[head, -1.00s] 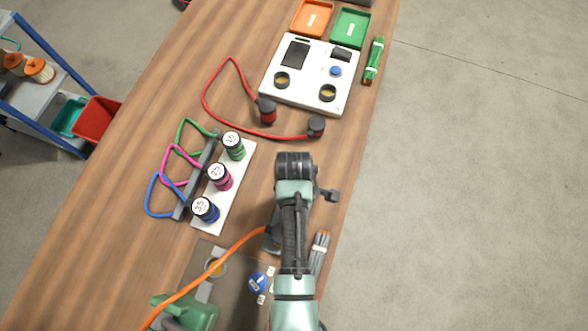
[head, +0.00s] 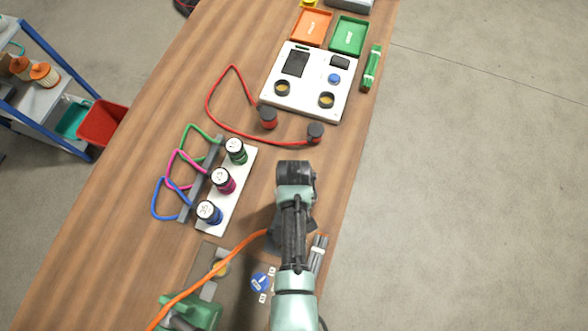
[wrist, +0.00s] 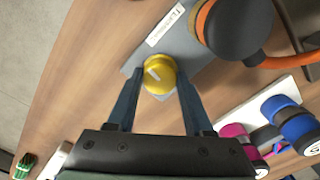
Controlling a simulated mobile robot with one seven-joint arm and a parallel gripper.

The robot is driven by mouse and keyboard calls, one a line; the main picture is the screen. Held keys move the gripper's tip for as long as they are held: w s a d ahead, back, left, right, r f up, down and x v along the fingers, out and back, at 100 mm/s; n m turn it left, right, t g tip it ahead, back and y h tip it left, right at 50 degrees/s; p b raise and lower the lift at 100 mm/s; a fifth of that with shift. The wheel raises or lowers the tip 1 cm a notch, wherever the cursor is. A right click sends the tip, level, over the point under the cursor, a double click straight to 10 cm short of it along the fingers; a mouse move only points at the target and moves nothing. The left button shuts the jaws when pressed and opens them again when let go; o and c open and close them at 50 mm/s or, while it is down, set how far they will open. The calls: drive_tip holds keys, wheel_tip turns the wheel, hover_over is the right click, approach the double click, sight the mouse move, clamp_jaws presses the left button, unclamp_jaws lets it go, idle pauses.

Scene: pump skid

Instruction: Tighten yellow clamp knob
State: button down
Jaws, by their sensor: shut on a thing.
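The yellow clamp knob (wrist: 158,84) sits on a grey plate (wrist: 185,48) in the wrist view. It is round, with a pale pointer mark on its top. My gripper (wrist: 158,73) has one dark finger on each side of the knob and is shut on it. In the head view my arm hides the knob and the fingertips.
A thick black fitting with an orange cable (wrist: 205,22) stands close to the knob. Blue and pink connectors (wrist: 295,125) are on a white strip nearby. In the head view, a green pump (head: 190,312) and blue knob (head: 261,282) lie left of my arm.

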drive_tip(key=m, duration=0.3)
drive_tip(key=shift+m+p, duration=0.3)
drive_tip(key=shift+p, duration=0.1)
drive_tip(key=shift+m, duration=1.8)
drive_tip(key=shift+p, duration=0.3)
drive_tip(key=shift+c, duration=1.4)
unclamp_jaws()
drive_tip(key=shift+r, duration=0.15)
wheel_tip(320, 180, up, 13)
drive_tip(key=shift+w, duration=0.15)
